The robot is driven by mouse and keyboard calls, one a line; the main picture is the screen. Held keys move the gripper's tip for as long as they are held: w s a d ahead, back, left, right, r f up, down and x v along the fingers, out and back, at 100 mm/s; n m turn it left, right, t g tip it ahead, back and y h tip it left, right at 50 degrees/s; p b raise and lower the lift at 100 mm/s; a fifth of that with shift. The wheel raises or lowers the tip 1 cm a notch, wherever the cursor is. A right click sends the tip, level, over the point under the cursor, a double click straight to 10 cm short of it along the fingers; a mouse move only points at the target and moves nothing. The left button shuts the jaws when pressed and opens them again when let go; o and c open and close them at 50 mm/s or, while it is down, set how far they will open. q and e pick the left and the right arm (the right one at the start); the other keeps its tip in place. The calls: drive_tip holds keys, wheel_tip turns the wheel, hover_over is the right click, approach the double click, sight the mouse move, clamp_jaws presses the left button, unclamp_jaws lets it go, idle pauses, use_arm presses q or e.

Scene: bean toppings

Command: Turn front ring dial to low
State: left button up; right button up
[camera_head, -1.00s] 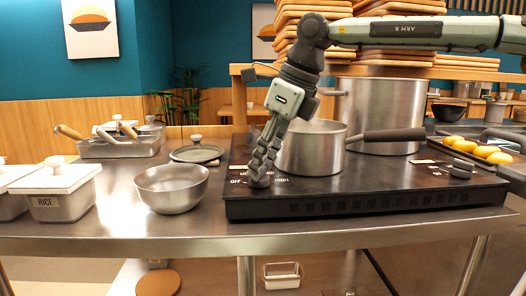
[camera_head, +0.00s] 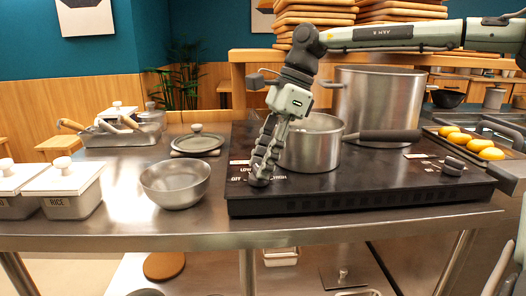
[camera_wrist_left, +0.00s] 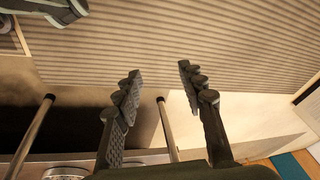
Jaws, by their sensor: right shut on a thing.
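The black cooktop (camera_head: 340,199) lies on the steel counter, with a dial (camera_head: 261,182) at its front left corner. That dial is mostly hidden by my right gripper (camera_head: 260,181), which points down and is shut on it. Labels reading LOW, OFF and HIGH show around the dial; its pointer cannot be made out. A second dark dial (camera_head: 453,166) sits at the cooktop's right side, apart from the gripper. My left gripper (camera_wrist_left: 158,80) shows in the left wrist view, open and empty, away from the cooktop.
A saucepan (camera_head: 312,150) stands just behind my right gripper, its handle pointing right. A large pot (camera_head: 380,110) stands behind it. A steel bowl (camera_head: 175,184) and a lid (camera_head: 197,142) are left of the cooktop, with lidded containers (camera_head: 75,190) farther left.

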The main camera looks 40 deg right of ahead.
use_arm(q)
drive_tip(key=shift+s+a+f+p, duration=0.1)
drive_tip(key=shift+s+f, duration=0.1)
drive_tip(key=shift+f, duration=0.25)
drive_tip(key=shift+s+d+f+p, duration=0.1)
drive_tip(key=shift+s+f, duration=0.15)
drive_tip(key=shift+f, duration=0.15)
drive_tip(key=shift+s+a+f+p, duration=0.1)
drive_tip(key=shift+s+f, duration=0.1)
drive_tip(key=shift+f, duration=0.25)
use_arm(e)
drive_tip(key=shift+w+r+n+g, duration=0.1)
drive_tip(key=shift+n+g, duration=0.2)
drive_tip(key=shift+n, duration=0.6)
drive_tip(key=o, duration=1.2)
drive_tip(key=shift+c, duration=0.2)
drive_tip(key=v, duration=1.2)
